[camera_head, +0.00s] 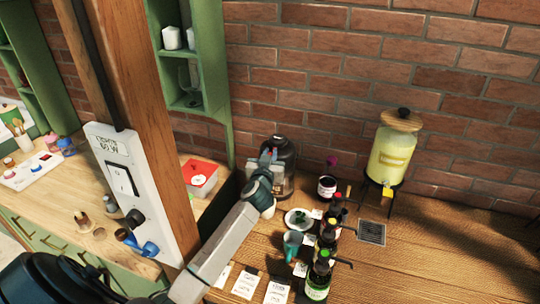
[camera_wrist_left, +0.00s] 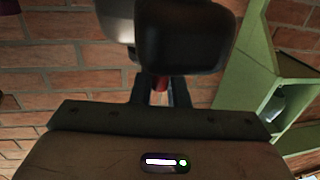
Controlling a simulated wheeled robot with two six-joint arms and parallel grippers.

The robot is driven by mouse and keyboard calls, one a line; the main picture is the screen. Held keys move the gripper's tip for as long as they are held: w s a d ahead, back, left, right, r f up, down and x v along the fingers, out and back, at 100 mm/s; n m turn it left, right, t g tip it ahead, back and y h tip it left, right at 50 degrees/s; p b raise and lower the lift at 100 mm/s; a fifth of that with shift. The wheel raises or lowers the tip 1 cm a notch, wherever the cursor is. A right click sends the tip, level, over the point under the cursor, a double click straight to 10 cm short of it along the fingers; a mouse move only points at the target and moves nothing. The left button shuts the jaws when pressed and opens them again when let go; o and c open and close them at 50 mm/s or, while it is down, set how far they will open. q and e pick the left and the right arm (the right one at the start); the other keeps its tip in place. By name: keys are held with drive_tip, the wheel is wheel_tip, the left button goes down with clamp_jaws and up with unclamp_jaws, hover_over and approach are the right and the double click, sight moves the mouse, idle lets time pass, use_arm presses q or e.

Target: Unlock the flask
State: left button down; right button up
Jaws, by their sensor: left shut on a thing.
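The flask (camera_head: 285,160) is a dark, rounded container with a black top, standing at the back of the wooden table against the brick wall. My left arm reaches up to its left side. My left gripper (camera_head: 266,160) is at the upper left of the flask, its tips partly blending into it. In the left wrist view the fingers (camera_wrist_left: 160,92) are shut on a small red part (camera_wrist_left: 160,83) just below a dark glossy body, which seems to be the flask's top. The lock state cannot be read. My right gripper is not in view.
A yellow drink dispenser (camera_head: 393,155) stands at the back right. Several dark bottles (camera_head: 328,240), a teal cup (camera_head: 292,243), a white plate (camera_head: 298,218) and a dark jar (camera_head: 327,187) stand nearer. A wooden post (camera_head: 135,100) rises at left.

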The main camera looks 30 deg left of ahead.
use_arm(q)
drive_tip(key=shift+w+d+n+g+y, duration=0.1)
drive_tip(key=shift+d+n+g+y, duration=0.15)
drive_tip(key=shift+n+g+y, duration=0.6)
drive_tip(key=shift+w+d+n+g+y, duration=0.15)
drive_tip(key=shift+n+g+y, duration=0.25)
drive_tip(key=shift+n+y, duration=0.5)
drive_tip(key=shift+w+d+n+g+y, duration=0.1)
drive_tip(key=shift+d+n+g+y, duration=0.2)
drive_tip(key=shift+n+g+y, duration=0.6)
drive_tip(key=shift+w+d+n+g+y, duration=0.1)
drive_tip(key=shift+w+n+g+y, duration=0.05)
drive_tip(key=shift+n+g+y, duration=0.55)
drive_tip(key=shift+w+d+n+g+y, duration=0.15)
drive_tip(key=shift+n+g+y, duration=0.4)
drive_tip(key=shift+g, duration=0.4)
drive_tip(key=shift+w+d+n+g+y, duration=0.1)
drive_tip(key=shift+n+g+y, duration=0.4)
drive_tip(key=shift+g+y, duration=0.3)
drive_tip(key=shift+g, duration=0.3)
drive_tip(key=c, duration=1.5)
unclamp_jaws()
drive_tip(key=shift+r, duration=0.1)
